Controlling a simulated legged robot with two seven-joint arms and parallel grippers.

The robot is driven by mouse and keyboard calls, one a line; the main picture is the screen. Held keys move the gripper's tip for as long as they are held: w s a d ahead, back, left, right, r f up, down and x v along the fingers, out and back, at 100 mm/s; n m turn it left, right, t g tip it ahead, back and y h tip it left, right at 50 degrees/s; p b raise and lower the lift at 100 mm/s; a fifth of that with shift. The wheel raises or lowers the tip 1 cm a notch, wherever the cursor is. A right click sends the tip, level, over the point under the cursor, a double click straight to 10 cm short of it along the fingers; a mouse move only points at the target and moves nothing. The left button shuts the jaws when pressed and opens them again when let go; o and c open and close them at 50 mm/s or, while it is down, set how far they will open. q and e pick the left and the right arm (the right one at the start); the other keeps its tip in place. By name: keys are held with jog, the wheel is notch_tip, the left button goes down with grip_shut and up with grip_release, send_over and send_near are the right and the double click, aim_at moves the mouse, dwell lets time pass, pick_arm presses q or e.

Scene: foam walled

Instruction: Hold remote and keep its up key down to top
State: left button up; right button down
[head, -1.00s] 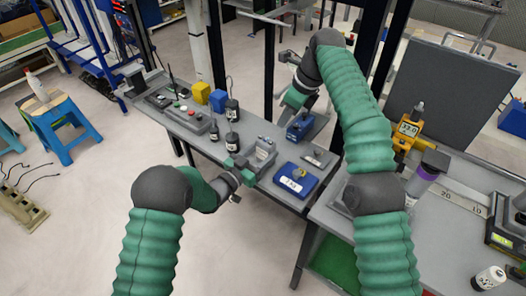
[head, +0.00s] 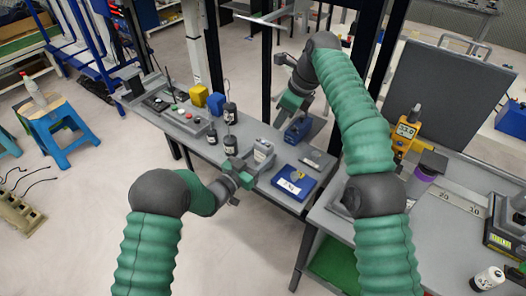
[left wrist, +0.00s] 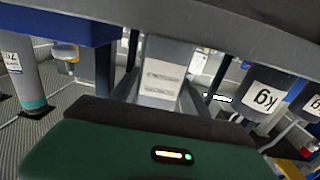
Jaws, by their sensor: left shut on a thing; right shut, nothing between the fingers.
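My left gripper (head: 240,172) is at the front edge of the narrow grey bench, shut on a small grey block with a pale face (head: 262,151). In the left wrist view a grey block with pale label strips (left wrist: 160,82) sits between the fingers. It may be the remote, but I cannot make out any keys. My right gripper (head: 288,108) is shut and empty, just above and left of a blue device (head: 298,130) on the bench. I cannot tell whether it touches the device.
Black weights (head: 230,113) stand left of my left gripper; one marked kg shows in the left wrist view (left wrist: 264,100). A blue box (head: 294,182) lies to the right. A yellow device with a display (head: 407,130) stands on the right table. Open floor lies in front of the bench.

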aim_at(268, 145)
jog(key=shift+w+a+r+n+t+y, duration=0.1)
jog(key=shift+a+r+n+t+y, duration=0.35)
jog(key=shift+t, duration=0.45)
jog(key=shift+w+a+r+n+t+y, duration=0.2)
jog(key=shift+a+n+t, duration=0.2)
jog(key=shift+n+t, duration=0.4)
jog(key=shift+w+a+r+n+t+y, duration=0.1)
jog(key=shift+a+r+n+t+y, duration=0.3)
jog(key=shift+t, duration=0.6)
jog(key=shift+f, duration=0.25)
jog(key=shift+f, duration=4.3)
jog(key=shift+s+f, duration=0.1)
jog(key=shift+f, duration=0.05)
jog(key=shift+f, duration=0.2)
